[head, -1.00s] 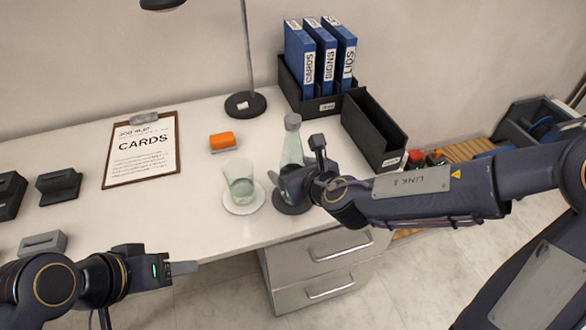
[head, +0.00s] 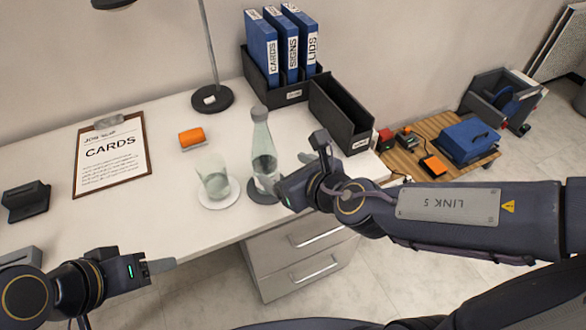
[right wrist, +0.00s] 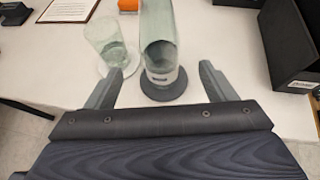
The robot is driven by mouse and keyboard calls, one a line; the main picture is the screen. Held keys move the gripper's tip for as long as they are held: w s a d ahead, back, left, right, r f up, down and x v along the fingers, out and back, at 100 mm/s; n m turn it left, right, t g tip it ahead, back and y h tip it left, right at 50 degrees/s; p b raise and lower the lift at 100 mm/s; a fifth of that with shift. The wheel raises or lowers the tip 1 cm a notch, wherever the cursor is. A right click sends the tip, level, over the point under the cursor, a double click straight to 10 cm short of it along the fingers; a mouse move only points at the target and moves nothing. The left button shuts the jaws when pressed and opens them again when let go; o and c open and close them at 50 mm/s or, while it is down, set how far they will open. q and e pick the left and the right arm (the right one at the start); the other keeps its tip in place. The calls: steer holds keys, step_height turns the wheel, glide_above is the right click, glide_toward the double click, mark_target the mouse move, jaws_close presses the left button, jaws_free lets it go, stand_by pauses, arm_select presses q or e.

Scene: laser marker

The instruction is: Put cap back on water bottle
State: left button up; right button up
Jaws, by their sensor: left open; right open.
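The clear water bottle (head: 263,148) stands upright on a dark round coaster (head: 262,197) near the desk's front edge. A grey cap (head: 260,112) shows at the top of its neck. My right gripper (head: 285,174) is open just right of the bottle's lower part. In the right wrist view the bottle (right wrist: 160,40) stands beyond and between the spread fingers (right wrist: 160,70), with nothing held; its top is out of that view. My left gripper (head: 158,266) is open and empty in front of the desk's front edge, far from the bottle.
A glass (head: 214,178) on a white coaster (head: 207,204) stands close left of the bottle. Behind are an orange block (head: 192,137), a lamp base (head: 212,98) and an empty black bin (head: 341,112). A clipboard (head: 108,155) lies left.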

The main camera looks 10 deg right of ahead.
steer(key=shift+v, duration=0.95)
steer(key=s+d+m+h, duration=0.1)
steer(key=d+m+h, duration=0.7)
steer(key=d+m, duration=1.05)
steer(key=s+d+f+m+g, duration=0.25)
steer(key=s+m, duration=0.45)
steer(key=m, duration=0.6)
steer(key=s+a+m+g+y, duration=0.2)
steer(key=s+a+m+y, duration=0.3)
steer(key=m, duration=0.7)
steer(key=shift+s+a+g+y, duration=0.3)
steer(key=shift+s+g, duration=0.05)
steer(key=shift+s, duration=0.5)
